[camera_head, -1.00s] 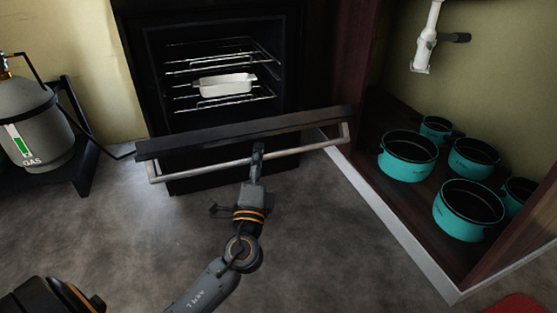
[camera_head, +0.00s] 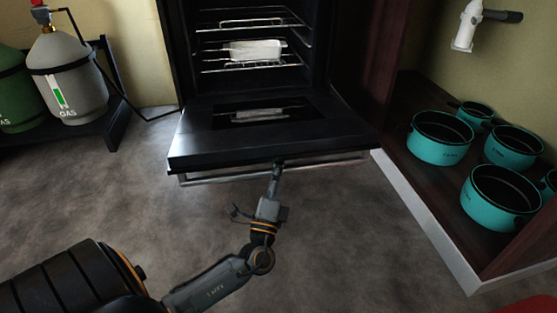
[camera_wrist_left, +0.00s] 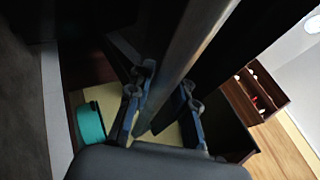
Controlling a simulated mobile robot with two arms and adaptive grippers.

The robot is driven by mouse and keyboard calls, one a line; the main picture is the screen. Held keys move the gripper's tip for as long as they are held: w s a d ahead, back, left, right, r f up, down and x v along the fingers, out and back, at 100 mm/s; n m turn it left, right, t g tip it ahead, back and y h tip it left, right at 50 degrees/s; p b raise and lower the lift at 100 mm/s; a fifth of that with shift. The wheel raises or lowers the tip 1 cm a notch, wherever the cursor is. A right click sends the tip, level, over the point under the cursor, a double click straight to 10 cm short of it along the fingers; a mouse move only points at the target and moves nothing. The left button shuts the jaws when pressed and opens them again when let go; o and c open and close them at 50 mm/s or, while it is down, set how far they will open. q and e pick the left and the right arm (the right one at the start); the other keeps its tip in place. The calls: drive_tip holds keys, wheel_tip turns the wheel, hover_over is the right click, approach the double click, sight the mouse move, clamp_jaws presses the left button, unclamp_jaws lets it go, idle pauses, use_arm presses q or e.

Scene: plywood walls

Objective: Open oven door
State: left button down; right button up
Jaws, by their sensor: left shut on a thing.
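The oven door (camera_head: 310,137) is folded down to nearly level, showing its inner side and a dark glass window. Its metal handle bar (camera_head: 215,178) runs along the front edge, just below the door's lip. My left gripper (camera_head: 277,170) is at the middle of the handle and is shut on it. In the left wrist view the handle bar (camera_wrist_left: 190,47) passes between the fingers of the gripper (camera_wrist_left: 160,108). The oven cavity (camera_head: 250,83) is open, with wire racks and a white dish (camera_head: 256,50) on one rack. My right gripper is not in view.
Gas cylinders (camera_head: 68,85) stand on a dark stand at the left. A low cupboard at the right holds several teal pots (camera_head: 440,140); its pale edge (camera_head: 425,220) lies close to the door's right corner. The floor (camera_head: 130,195) before the oven is clear.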

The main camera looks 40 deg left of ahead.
use_arm(q)
drive_tip(key=shift+s+d+f, duration=0.25)
drive_tip(key=shift+d, duration=0.15)
drive_tip(key=shift+s, duration=0.1)
drive_tip(key=c, duration=1.5)
unclamp_jaws()
drive_tip(key=o, duration=0.3)
drive_tip(key=shift+r, duration=0.1)
